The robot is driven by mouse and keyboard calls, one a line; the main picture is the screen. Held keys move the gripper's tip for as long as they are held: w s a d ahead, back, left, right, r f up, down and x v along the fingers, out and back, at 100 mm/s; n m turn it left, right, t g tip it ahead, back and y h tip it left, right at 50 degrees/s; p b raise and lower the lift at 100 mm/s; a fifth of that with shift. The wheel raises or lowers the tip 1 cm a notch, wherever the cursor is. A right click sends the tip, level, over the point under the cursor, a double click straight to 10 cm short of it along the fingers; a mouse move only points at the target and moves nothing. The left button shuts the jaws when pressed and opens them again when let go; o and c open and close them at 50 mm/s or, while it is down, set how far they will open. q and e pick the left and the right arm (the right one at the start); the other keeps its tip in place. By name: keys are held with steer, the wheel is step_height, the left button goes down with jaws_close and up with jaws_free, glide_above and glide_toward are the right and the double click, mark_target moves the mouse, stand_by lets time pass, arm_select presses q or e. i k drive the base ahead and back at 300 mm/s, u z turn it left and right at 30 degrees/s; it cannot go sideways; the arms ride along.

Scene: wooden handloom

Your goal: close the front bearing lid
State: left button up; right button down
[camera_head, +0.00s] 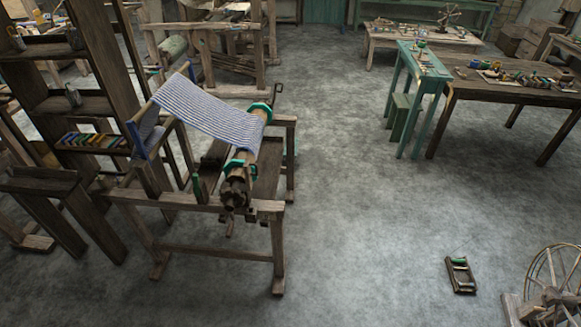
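The wooden handloom (205,203) stands left of the middle, with blue and white striped cloth (212,120) running to a round wooden beam (247,150). Two teal bearing parts sit around the beam: a near one (236,170) by the gear-like end and a far one (262,110) by a dark crank. Which is the front bearing, and whether its lid is open or shut, is too small to tell. A small green upright piece (196,187) stands on the near side of the loom frame. Neither of my grippers is in view.
A dark shelf unit (68,104) stands close to the loom's left. A teal bench (426,62) and a cluttered brown table (500,90) are at the upper right. A small wooden frame (461,275) and a spinning wheel (552,275) are at the lower right. The central floor is clear.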

mark_target(247, 169)
steer(key=z, duration=0.2)
steer(key=i, duration=1.1)
steer(key=u, duration=0.6)
